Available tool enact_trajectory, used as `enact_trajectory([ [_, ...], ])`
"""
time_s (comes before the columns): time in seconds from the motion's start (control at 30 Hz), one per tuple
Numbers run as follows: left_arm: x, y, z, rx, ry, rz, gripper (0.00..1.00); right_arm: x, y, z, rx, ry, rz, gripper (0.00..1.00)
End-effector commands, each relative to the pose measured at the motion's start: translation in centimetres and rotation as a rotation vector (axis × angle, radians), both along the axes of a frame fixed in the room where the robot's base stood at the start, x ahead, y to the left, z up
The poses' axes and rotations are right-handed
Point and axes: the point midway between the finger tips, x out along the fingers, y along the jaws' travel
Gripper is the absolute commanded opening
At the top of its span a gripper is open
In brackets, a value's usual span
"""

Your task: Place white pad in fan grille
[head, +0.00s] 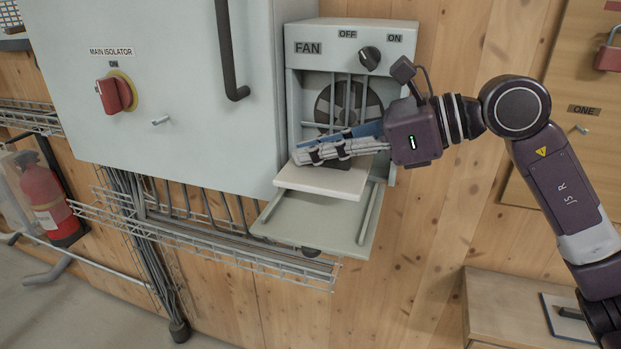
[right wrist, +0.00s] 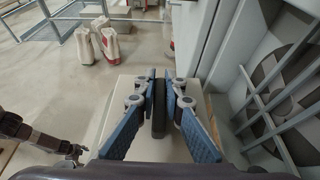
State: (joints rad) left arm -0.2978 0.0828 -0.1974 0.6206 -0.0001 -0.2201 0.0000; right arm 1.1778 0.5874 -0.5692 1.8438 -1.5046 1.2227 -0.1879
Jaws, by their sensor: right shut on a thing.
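The white pad (head: 330,182) lies flat, level with the lower part of the fan box front, just above the lowered flap (head: 312,226). Whether it touches the flap is hard to tell. My right gripper (head: 312,153) reaches in from the right and is shut on the pad's dark upright tab (right wrist: 158,107). The pad's pale face (right wrist: 123,88) shows below the fingers in the right wrist view. The fan grille (head: 350,100) has upright bars in front of a dark round fan, partly hidden by my gripper. My left gripper (right wrist: 72,151) appears small at the wrist view's lower left.
The fan box (head: 305,70) carries a rotary knob (head: 369,57). A grey cabinet (head: 180,60) with a red isolator switch (head: 114,94) stands left of it. A wire cable tray (head: 215,243) runs below. A fire extinguisher (head: 46,195) hangs at far left.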

Motion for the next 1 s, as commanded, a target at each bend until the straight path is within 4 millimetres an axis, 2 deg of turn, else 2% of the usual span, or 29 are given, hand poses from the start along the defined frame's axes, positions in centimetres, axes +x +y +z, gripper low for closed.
enact_trajectory([
  [0.2,-0.3,-1.7,0.7,-0.019,0.003,-0.003,0.67,0.0,0.0,-1.8,0.001,0.002,0.001,0.0],
  [0.5,-0.3,0.1,1.8,0.001,0.004,-0.004,0.67,-0.1,0.0,-5.2,0.0,0.0,0.001,0.0],
  [0.87,-0.3,0.0,1.4,0.001,0.004,-0.001,0.67,0.0,0.0,-5.7,0.0,-0.002,0.001,0.0],
  [0.9,-0.3,0.0,1.4,0.0,0.003,0.0,0.67,-0.1,0.0,-5.7,0.0,-0.002,0.001,0.1],
  [1.0,-0.3,-0.3,1.5,-0.003,0.004,0.0,0.67,0.0,0.0,-5.6,0.0,-0.001,0.002,0.21],
])
